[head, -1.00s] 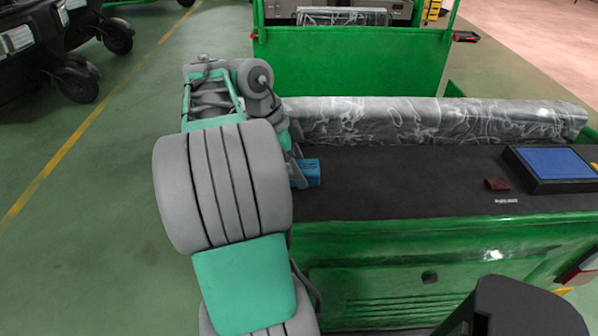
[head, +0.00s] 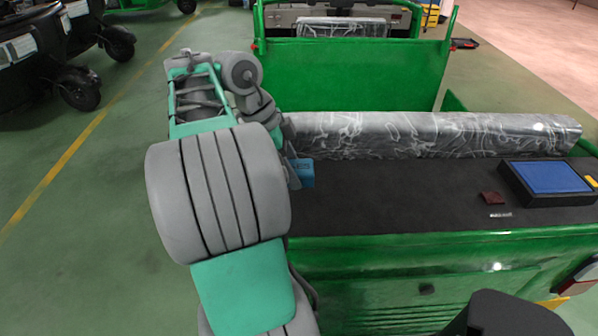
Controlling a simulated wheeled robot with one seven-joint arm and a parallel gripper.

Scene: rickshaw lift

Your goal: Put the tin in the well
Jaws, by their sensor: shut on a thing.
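My gripper (head: 297,173) is at the left end of a black flat top, partly hidden behind my arm's own links. It is shut on a small blue block-like thing, which I take to be the tin (head: 307,172). Only the tin's right part shows. It is over the left end of the top, near the wrapped roll; I cannot tell whether it touches the top. A black-rimmed tray (head: 511,184) with a blue inside lies at the right end of the top. I cannot tell for sure whether this is the well.
A plastic-wrapped roll (head: 430,135) lies along the back of the black top (head: 400,195). A small dark red piece (head: 492,198) lies left of the tray. The middle of the top is clear. A green panel (head: 355,78) stands behind.

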